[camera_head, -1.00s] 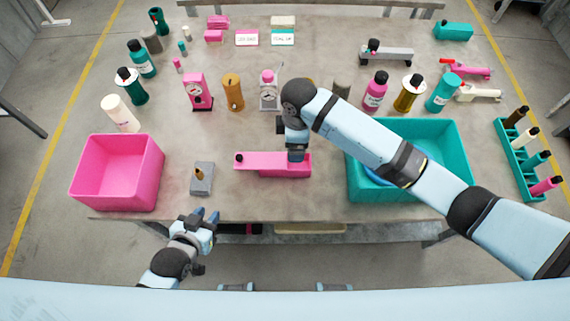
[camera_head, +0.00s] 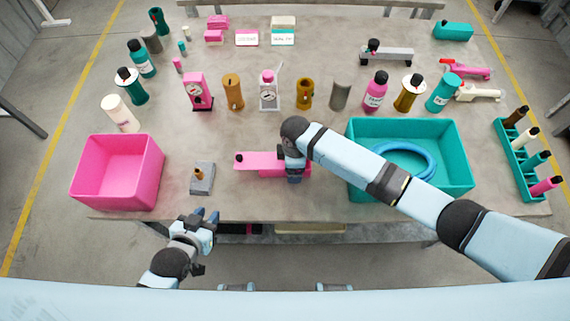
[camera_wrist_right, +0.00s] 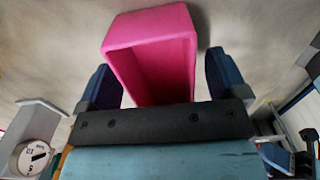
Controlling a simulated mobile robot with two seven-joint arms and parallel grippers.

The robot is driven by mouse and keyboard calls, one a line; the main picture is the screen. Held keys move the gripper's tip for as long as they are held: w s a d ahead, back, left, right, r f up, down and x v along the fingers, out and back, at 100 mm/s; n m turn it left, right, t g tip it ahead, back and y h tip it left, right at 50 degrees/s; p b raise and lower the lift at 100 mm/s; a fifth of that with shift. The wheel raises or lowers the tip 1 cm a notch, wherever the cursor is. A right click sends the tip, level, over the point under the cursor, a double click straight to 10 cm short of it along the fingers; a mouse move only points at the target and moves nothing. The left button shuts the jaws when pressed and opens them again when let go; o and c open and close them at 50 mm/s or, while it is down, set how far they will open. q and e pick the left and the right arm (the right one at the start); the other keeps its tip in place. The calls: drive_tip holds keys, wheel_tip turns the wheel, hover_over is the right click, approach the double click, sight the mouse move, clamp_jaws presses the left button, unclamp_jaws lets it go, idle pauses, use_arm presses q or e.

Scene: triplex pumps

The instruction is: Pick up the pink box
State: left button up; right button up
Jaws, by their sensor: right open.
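A long pink box-like piece (camera_head: 258,161) with a black knob at its left end lies on the table in front of me. My right gripper (camera_head: 294,178) is over its right end and partly hides it. In the right wrist view the pink piece (camera_wrist_right: 155,55) shows a hollow side and lies between the two dark fingers of my open right gripper (camera_wrist_right: 162,80), with a gap to each finger. My left gripper (camera_head: 205,214) is open and empty near the table's front edge.
An open pink bin (camera_head: 117,172) stands at the left and a teal bin (camera_head: 410,128) with a blue ring (camera_head: 405,160) at the right. A small grey block (camera_head: 202,180) lies left of the pink piece. Bottles and gauges stand behind.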

drive_tip(key=c, duration=1.1)
wheel_tip(320, 180, up, 10)
drive_tip(key=shift+r, duration=0.1)
drive_tip(key=shift+f, duration=0.2)
drive_tip(key=shift+f+b, duration=1.85)
drive_tip(key=shift+f, duration=3.05)
